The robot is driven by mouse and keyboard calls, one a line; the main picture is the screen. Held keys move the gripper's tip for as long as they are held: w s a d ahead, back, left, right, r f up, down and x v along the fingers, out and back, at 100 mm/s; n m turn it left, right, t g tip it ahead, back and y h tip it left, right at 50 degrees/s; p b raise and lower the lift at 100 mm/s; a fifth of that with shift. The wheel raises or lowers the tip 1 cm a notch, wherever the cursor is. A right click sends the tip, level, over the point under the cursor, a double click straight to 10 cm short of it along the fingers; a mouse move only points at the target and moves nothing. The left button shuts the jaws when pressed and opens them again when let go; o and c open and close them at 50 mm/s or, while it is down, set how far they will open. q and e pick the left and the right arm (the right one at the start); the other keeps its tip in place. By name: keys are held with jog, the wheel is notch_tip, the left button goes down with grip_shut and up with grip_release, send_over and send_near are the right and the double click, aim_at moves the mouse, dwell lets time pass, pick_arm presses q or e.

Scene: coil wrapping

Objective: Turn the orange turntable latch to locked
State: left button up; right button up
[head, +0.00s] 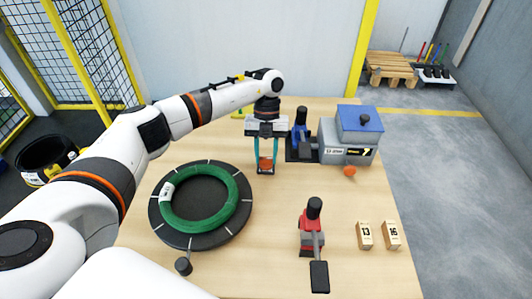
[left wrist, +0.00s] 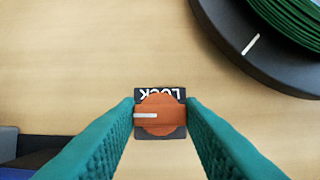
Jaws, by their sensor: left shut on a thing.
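The orange turntable latch (left wrist: 160,114) is a round knob with a raised bar and a white mark, on a dark plate (left wrist: 174,93) with the word LOCK. In the left wrist view the white mark points left, and LOCK reads upside down at the plate's upper edge. My left gripper (head: 266,168) is shut on the latch, a teal finger at each side; the latch also shows in the head view (head: 265,164). The dark turntable (head: 158,217) with a green coil (head: 176,219) lies to the left of the latch. My right gripper is not in view.
A blue clamp tool (head: 300,133) and a grey machine with a blue top (head: 359,121) stand right of the gripper. A red clamp tool (head: 309,225) and two numbered blocks (head: 365,236) (head: 392,236) are at the front right. The table (head: 275,220) is bare between turntable and red tool.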

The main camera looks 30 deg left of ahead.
pick_arm(q)
jog(key=shift+r, duration=0.1)
jog(key=o, duration=1)
jog(key=b+v, duration=0.2)
jog(key=v, duration=1)
jog(key=shift+b, duration=0.4)
